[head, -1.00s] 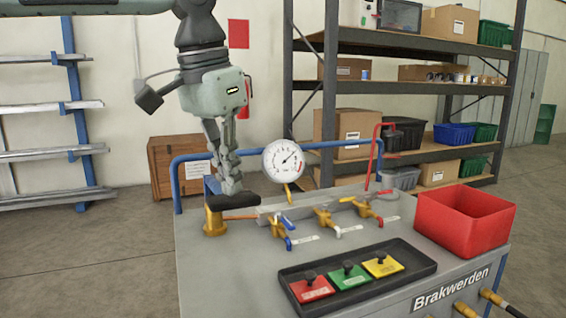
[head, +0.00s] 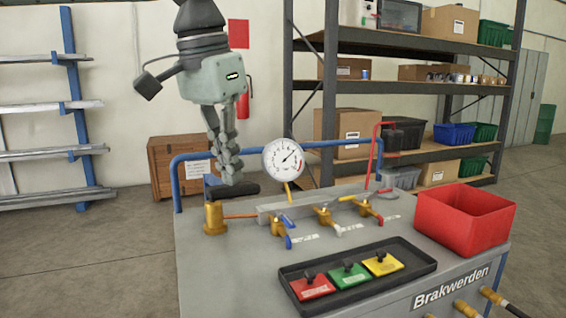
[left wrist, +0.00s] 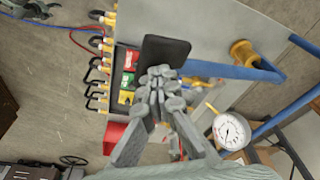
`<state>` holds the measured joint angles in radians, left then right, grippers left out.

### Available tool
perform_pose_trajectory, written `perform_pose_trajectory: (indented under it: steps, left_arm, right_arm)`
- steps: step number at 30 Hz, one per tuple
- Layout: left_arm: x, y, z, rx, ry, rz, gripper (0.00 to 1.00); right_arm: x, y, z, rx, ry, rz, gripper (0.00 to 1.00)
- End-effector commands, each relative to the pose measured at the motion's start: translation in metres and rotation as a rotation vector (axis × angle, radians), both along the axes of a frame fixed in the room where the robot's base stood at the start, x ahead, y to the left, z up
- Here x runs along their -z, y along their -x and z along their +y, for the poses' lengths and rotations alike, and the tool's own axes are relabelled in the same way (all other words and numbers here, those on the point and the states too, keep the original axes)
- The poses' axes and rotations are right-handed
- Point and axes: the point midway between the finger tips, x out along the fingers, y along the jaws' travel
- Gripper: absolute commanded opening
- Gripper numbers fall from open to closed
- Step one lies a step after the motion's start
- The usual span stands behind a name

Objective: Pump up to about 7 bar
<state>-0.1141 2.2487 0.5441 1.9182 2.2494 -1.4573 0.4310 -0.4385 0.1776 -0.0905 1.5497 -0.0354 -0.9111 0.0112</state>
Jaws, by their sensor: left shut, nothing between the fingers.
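A hand pump with a brass body (head: 214,217) and a black handle (head: 236,190) stands at the bench's left corner. The handle is raised above the body. My left gripper (head: 231,181) is shut and empty, its fingertips at the handle; I cannot tell whether they touch it. In the left wrist view the fingertips (left wrist: 158,80) overlap the handle (left wrist: 165,50). A round white gauge (head: 284,160) stands behind; its needle points to the upper right, but its numbers are too small to read. It also shows in the left wrist view (left wrist: 231,131).
Brass valves with coloured levers (head: 325,217) stand in a row on the grey bench (head: 235,270). A black tray (head: 400,276) holds red, green and yellow tagged blocks. A red bin (head: 465,225) stands at the right. A blue rail (head: 330,145) runs behind.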

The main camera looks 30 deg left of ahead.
Motion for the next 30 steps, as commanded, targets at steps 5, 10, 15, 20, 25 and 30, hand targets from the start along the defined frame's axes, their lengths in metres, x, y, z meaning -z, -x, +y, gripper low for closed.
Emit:
perform_pose_trajectory:
  steps: [5, 10, 15, 20, 25, 30]
  left_arm:
    - [0.015, 0.001, 0.001, 0.0, -0.003, 0.008, 0.0]
    - [0.023, 0.0, 0.001, -0.002, -0.003, 0.008, 0.0]
    - [0.011, 0.0, 0.001, -0.002, -0.004, 0.006, 0.0]
    - [-0.009, 0.0, 0.001, -0.003, -0.003, 0.004, 0.0]
    - [-0.015, 0.0, 0.001, -0.001, -0.003, 0.006, 0.0]
    - [-0.015, 0.0, 0.001, -0.001, -0.003, 0.005, 0.0]
  right_arm:
    - [0.004, 0.0, 0.0, 0.0, 0.0, 0.0, 0.6]
    - [0.005, 0.0, 0.0, 0.0, 0.0, 0.0, 0.6]
    - [-0.002, 0.0, 0.0, 0.0, 0.0, 0.0, 0.6]
    - [-0.004, 0.0, 0.0, 0.0, 0.0, 0.0, 0.6]
    - [-0.004, 0.0, 0.0, 0.0, 0.0, 0.0, 0.6]
    - [-0.004, 0.0, 0.0, 0.0, 0.0, 0.0, 0.6]
